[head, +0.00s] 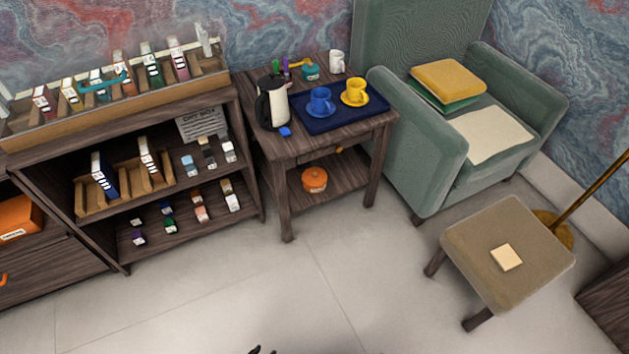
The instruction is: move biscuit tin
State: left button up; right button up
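A round orange lidded pot (315,180) stands on the lower shelf of the small wooden side table (283,153); it is the thing here that looks most like a biscuit tin. Its lid has a small knob, and the space in front of it is open. Only a small dark tip, probably of my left gripper (262,350), shows at the bottom edge, far from the pot across the floor. Its fingers are mostly cut off by the frame. My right gripper is not seen.
On the side table stand a kettle (272,103) and a blue tray (325,122) with a blue cup and a yellow cup. A shelf unit (120,232) is left, a green armchair (400,150) and a stool (475,240) right. The middle floor is clear.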

aim_at(313, 191)
jog(key=i+j+u, duration=0.15)
jog(key=i+j, duration=0.15)
jog(key=i, duration=0.15)
jog(key=i+j+u, duration=0.2)
jog(key=i+j, duration=0.1)
jog(key=i, duration=0.1)
